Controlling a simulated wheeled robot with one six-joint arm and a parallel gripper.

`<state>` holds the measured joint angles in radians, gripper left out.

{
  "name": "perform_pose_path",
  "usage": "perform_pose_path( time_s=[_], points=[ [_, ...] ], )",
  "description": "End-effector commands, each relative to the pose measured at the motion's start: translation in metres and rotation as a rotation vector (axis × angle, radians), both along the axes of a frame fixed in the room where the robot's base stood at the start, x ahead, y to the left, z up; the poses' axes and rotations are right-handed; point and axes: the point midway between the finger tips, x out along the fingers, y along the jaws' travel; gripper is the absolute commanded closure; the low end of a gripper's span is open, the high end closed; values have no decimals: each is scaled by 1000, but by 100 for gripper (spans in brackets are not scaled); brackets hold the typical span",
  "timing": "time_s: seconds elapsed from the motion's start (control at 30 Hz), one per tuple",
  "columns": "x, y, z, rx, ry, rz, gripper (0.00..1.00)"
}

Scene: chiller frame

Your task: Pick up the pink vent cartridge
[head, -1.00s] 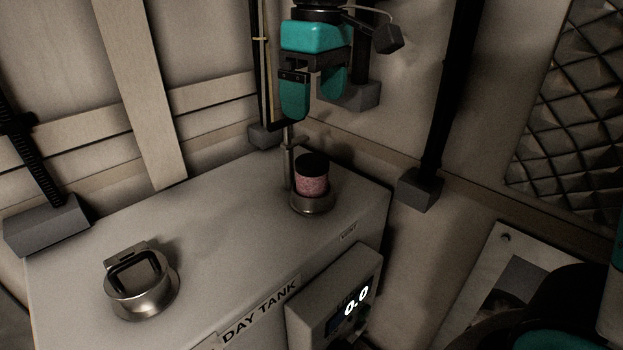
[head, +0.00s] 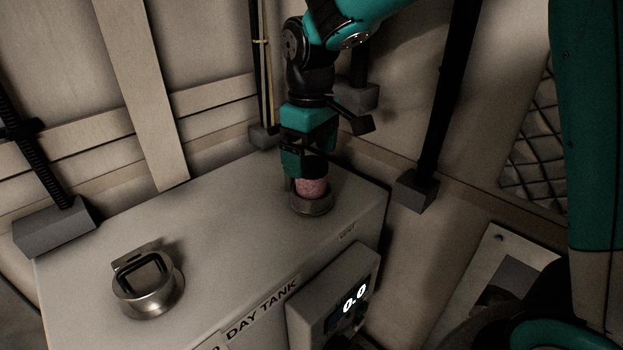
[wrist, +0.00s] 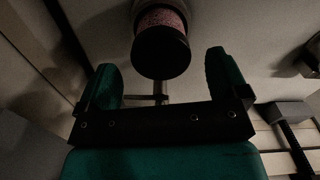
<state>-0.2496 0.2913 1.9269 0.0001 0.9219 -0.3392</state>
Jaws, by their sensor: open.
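The pink vent cartridge (head: 312,188) stands upright in a metal collar (head: 311,206) on top of the day tank. Its black cap is partly hidden by my gripper in the head view. My gripper (head: 308,172) is low over the cartridge with its teal fingers pointing down. In the wrist view the black cap and pink side of the cartridge (wrist: 161,20) show beyond the two open fingers of my gripper (wrist: 168,78). The cap lies roughly in line with the gap between them. I cannot tell whether either finger touches it.
The day tank (head: 220,240) has a second metal fitting (head: 152,295) with a square frame at front left. A display box (head: 340,300) reading 0.0 is fixed to its front. A dark post (head: 450,100) stands right of the tank. A thin post rises behind the cartridge.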

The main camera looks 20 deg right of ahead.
Motion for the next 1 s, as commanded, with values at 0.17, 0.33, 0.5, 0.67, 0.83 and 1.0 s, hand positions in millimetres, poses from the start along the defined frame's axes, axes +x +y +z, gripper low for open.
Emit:
perform_pose_path(
  time_s=[0.17,0.33,0.5,0.67,0.83,1.0],
  points=[
    [-4,-1,-24,-2,8,0,8],
    [-3,0,-44,-1,3,0,8],
    [-3,0,-48,-1,1,0,8],
    [-3,0,-47,-1,1,0,26],
    [-3,0,-47,0,1,0,65],
    [-3,0,-47,-1,1,0,65]
  ],
)
